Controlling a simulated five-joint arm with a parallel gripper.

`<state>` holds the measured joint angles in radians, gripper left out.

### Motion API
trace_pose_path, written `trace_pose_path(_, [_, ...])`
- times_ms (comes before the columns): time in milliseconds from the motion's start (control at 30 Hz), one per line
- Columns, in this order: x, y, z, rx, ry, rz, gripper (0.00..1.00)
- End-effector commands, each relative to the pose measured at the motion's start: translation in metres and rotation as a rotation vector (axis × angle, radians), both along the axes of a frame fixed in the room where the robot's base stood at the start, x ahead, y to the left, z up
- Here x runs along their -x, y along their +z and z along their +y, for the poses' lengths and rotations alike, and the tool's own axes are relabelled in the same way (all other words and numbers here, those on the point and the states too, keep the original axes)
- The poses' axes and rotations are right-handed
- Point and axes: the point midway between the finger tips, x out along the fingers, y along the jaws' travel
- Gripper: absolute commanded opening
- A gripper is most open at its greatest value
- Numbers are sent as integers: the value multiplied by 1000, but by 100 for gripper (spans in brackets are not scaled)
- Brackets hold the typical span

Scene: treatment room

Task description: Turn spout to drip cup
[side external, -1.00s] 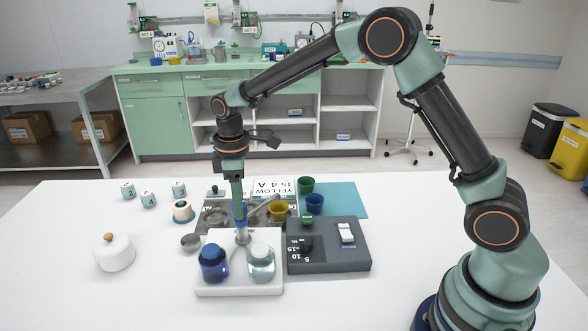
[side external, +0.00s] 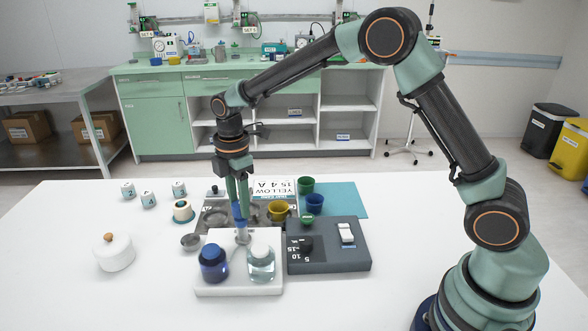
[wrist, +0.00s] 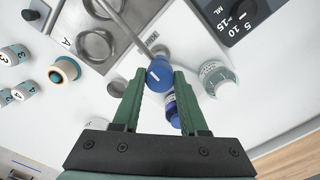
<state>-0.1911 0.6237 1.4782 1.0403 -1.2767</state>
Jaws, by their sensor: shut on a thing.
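My gripper (side external: 240,214) is shut on the blue knob of the spout (wrist: 160,73), above the white block that carries the jars. The knob sits between my fingertips, also in the wrist view (wrist: 159,88). The grey spout tube (wrist: 133,33) runs up-left from it in the wrist view, over the metal tray (side external: 206,229) and beside a round ring. In the side view the tube is hidden behind my fingers. A small metal cup (side external: 190,241) stands at the tray's left corner. No label marks which vessel is the drip cup. A yellow cup (side external: 278,211) stands to the right.
The white block holds a blue jar (side external: 213,264) and a clear jar (side external: 261,264). A dark dial box (side external: 330,257) stands right of it. Green (side external: 306,185) and blue cups (side external: 315,204) stand behind. A white lidded pot (side external: 114,253) stands left; the front-left table is clear.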

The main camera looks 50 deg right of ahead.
Motion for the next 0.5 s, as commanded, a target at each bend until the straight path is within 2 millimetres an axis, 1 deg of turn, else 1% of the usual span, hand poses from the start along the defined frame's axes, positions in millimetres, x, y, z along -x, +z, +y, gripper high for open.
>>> trace_pose_path(33, [0, 2, 1, -1, 45, -2, 0])
trace_pose_path(500, [0, 3, 1, 0, 491, -2, 0])
